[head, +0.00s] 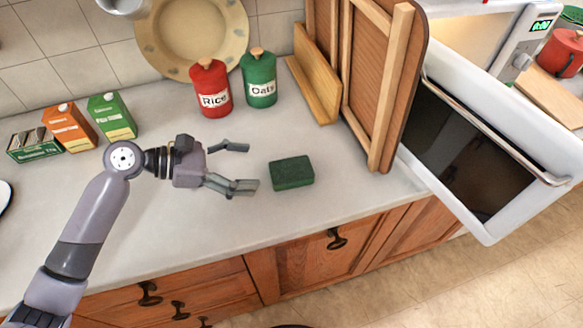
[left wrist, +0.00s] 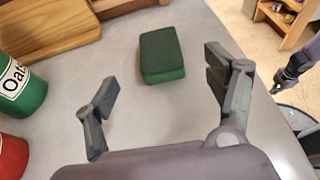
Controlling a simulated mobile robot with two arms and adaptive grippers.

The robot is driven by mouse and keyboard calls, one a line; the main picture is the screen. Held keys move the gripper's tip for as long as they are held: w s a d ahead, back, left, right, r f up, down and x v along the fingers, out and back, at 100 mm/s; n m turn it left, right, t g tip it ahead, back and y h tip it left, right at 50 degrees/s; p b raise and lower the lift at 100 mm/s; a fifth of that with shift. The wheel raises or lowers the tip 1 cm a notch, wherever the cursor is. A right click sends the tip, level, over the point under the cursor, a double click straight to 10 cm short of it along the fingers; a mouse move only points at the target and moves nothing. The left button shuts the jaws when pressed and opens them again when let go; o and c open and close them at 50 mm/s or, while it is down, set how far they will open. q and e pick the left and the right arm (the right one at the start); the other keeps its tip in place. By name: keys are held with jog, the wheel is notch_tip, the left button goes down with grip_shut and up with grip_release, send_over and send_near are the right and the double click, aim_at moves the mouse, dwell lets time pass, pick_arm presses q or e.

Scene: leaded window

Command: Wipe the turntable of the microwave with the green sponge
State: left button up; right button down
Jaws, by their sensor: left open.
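The green sponge (head: 292,173) lies flat on the countertop, a dark green block. It also shows in the left wrist view (left wrist: 162,54), ahead of the fingers. My left gripper (head: 247,167) is open and empty, just left of the sponge and apart from it; in the left wrist view its fingers (left wrist: 160,84) are spread wide. The microwave (head: 533,45) stands at the upper right with its door (head: 490,225) swung open toward the front. The turntable is not visible. What looks like my right gripper (left wrist: 287,77) shows small at the right of the left wrist view.
A wooden rack with upright boards (head: 355,80) stands between the sponge and the microwave. Red Rice (head: 211,90) and green Oats (head: 259,78) canisters stand behind. Cartons (head: 112,117) are at the left. The countertop (head: 200,240) around the sponge is clear.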

aim_at(286, 170)
pick_arm(q)
jog(key=x, duration=0.3)
jog(key=shift+w+d, duration=0.1)
jog(key=shift+w, duration=0.15)
jog(key=shift+w+d+f, duration=0.15)
jog(key=shift+d+f, duration=0.2)
jog(key=shift+d, duration=0.2)
jog(key=shift+d+f+p, duration=0.1)
jog(key=shift+d+p, duration=0.1)
jog(key=shift+p, duration=0.1)
jog(key=p+x, duration=0.1)
jog(key=x, duration=0.3)
jog(key=shift+w+d+f, duration=0.1)
jog(key=shift+d+f, duration=0.05)
jog(key=shift+f, duration=0.15)
jog(key=shift+d, duration=0.15)
jog(key=shift+f, duration=0.1)
pick_arm(e)
jog(key=shift+w+r, duration=0.65)
jog(key=shift+r, duration=0.3)
pick_arm(q)
jog(key=shift+c, duration=0.6)
jog(key=c, duration=0.7)
pick_arm(e)
jog(key=shift+a, duration=0.15)
